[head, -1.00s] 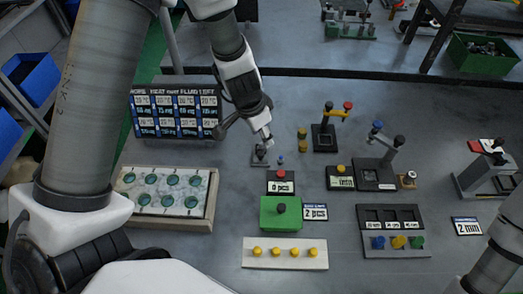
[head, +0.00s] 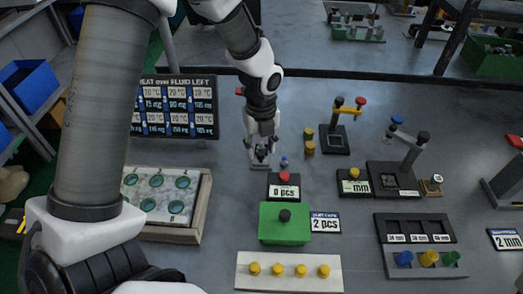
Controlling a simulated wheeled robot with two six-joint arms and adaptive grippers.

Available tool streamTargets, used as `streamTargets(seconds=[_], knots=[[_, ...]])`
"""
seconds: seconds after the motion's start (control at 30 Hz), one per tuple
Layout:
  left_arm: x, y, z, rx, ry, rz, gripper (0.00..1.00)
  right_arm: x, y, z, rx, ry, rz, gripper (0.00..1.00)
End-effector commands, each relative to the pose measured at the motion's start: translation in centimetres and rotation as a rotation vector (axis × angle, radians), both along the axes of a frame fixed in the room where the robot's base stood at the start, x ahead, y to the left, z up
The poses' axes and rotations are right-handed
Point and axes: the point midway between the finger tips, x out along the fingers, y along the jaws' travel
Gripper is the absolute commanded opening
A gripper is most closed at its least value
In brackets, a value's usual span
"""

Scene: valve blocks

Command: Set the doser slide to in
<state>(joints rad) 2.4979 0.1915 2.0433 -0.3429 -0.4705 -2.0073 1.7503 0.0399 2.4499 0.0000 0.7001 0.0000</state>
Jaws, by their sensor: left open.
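My left gripper (head: 261,147) points down, open, over a small grey block (head: 258,166) at the back middle of the table. In the earlier view a dark knob shows on this block; now the fingers mostly hide it. I cannot tell whether the fingers touch the knob. No part is clearly labelled as the doser slide. In front of the block stands a dark box with a red button (head: 284,177) and a "0 pcs" display (head: 284,191). A green box (head: 284,229) with a black knob stands nearer, beside a "2 pcs" card (head: 325,224). My right gripper is out of view.
A small blue-topped peg (head: 284,161) and yellow cylinders (head: 309,141) stand right of the gripper. A display board (head: 176,108) stands behind left, a tray with green round wells (head: 160,203) at left. Lever stands (head: 334,139) are further right.

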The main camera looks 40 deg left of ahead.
Motion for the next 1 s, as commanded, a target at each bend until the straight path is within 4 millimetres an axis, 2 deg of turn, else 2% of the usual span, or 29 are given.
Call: streamTargets(seconds=[0.1,0.33,0.4,0.47,0.67,0.77,0.9,1.0], knots=[[0.0,0.0,-1.1,-0.001,0.001,0.001,0.45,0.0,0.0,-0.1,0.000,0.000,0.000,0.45],[0.0,0.0,-1.2,-0.001,-0.001,0.001,0.45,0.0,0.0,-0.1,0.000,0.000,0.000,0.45],[0.0,0.0,-1.2,-0.001,-0.001,0.001,0.20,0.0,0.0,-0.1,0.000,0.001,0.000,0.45],[0.0,0.0,-1.2,-0.001,-0.001,0.001,0.00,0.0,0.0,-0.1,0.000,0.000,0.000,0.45],[0.0,0.0,-1.1,-0.001,-0.001,0.001,0.00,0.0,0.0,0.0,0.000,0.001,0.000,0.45],[0.8,0.4,-0.7,-0.001,0.000,0.002,0.00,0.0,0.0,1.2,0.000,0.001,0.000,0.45],[2.9,1.8,-0.3,-0.001,0.000,0.002,0.00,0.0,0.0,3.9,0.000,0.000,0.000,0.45],[4.3,2.6,-0.6,0.000,-0.001,0.002,0.00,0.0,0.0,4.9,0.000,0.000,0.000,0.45]])
